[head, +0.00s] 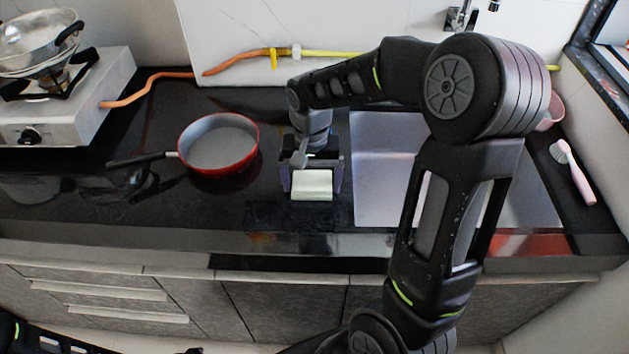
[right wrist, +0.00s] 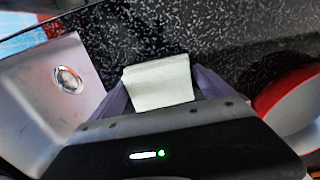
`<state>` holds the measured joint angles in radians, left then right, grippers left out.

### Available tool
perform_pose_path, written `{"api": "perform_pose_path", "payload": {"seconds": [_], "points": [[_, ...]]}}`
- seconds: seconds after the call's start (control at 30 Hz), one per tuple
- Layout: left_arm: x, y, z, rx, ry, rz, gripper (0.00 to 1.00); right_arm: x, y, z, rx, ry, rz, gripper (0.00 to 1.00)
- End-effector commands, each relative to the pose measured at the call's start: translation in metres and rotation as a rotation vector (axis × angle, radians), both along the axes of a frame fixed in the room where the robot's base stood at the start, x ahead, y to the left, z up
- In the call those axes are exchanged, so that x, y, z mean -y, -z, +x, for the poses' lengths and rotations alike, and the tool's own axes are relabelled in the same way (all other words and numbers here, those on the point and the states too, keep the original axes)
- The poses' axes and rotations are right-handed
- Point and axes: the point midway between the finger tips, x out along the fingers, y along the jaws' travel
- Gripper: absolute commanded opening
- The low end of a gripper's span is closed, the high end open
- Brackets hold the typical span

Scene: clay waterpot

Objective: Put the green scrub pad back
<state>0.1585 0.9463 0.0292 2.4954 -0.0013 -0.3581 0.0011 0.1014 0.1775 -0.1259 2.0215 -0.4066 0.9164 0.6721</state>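The scrub pad (head: 312,185), a pale green, nearly white block, is between the two fingers of my right gripper (head: 312,180), over the dark counter left of the sink. In the right wrist view the pad (right wrist: 158,84) spans the gap, and a finger of the right gripper (right wrist: 160,92) meets it on each side. The gripper looks shut on it. I cannot tell whether the pad touches the counter. Only a bit of my left arm shows at the bottom left of the head view; its gripper is out of sight.
A red pan (head: 219,146) with a black handle stands left of the right gripper. The steel sink (head: 378,190) is right of it, partly behind my arm. A stove (head: 75,100) with a pot is at far left. A pink brush (head: 573,172) lies at right.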

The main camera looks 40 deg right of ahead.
Motion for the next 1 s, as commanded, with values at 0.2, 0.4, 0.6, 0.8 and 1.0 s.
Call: {"api": "perform_pose_path", "payload": {"seconds": [0.2,0.4,0.6,0.8,1.0], "points": [[0.000,0.000,0.000,0.000,0.000,0.000,0.36,0.000,0.000,0.000,0.000,0.000,0.000,1.00],[0.000,-0.003,0.000,0.000,0.000,0.000,0.36,0.000,-0.004,0.000,0.000,0.000,0.000,1.00],[0.000,-0.004,0.000,0.000,0.000,0.000,0.36,0.000,-0.023,0.001,0.004,0.001,0.000,1.00],[0.000,-0.006,0.000,0.000,0.000,0.000,0.36,0.000,-0.063,0.001,0.006,0.000,-0.001,1.00],[0.000,-0.007,0.000,0.000,0.000,0.000,0.36,0.000,-0.103,0.001,0.004,-0.001,-0.001,1.00]]}}
